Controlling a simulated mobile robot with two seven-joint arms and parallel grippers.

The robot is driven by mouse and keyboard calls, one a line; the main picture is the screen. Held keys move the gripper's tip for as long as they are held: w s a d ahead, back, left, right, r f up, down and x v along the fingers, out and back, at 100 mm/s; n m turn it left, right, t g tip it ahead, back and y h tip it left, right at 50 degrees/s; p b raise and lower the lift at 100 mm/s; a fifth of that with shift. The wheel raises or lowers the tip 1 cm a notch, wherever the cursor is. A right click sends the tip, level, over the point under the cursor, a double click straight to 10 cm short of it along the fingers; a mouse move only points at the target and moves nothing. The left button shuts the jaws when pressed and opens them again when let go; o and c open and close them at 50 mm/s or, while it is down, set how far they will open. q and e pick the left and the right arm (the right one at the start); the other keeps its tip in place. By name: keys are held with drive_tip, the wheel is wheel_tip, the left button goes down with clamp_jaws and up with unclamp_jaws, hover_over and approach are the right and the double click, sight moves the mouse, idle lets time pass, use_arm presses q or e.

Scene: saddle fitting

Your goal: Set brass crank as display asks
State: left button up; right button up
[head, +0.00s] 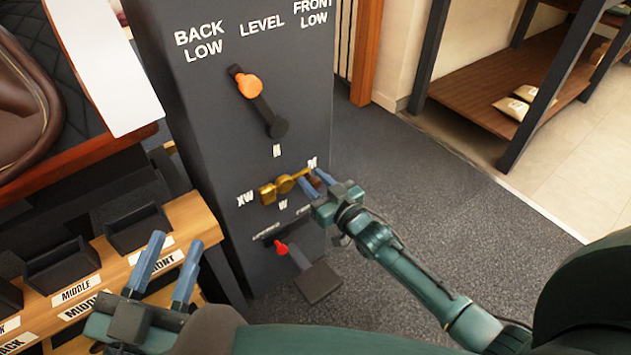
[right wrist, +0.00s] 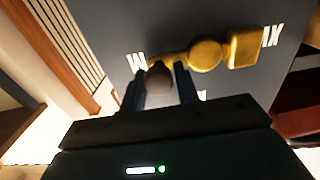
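The brass crank (head: 285,183) is on the front of a dark post (head: 220,110). Letters N, M, W and XW surround its hub. Its arm points toward M, and its square block end lies toward XW. In the right wrist view the crank's hub (right wrist: 205,54) and block are clear, with the brown knob (right wrist: 158,76) at the M end. My right gripper (head: 318,183) has its fingers on both sides of this knob and looks shut on it. My left gripper (head: 168,268) is open and empty at the lower left. I see no readable display.
Above the crank, an orange-knobbed lever (head: 262,103) points up-left between BACK LOW and LEVEL. Below, a red-knobbed lever (head: 281,248) sits close under my right fingers. A wooden rack (head: 205,218) with black bins stands left. Carpet right of the post is clear.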

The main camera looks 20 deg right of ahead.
clamp_jaws()
drive_tip(key=shift+f, duration=0.15)
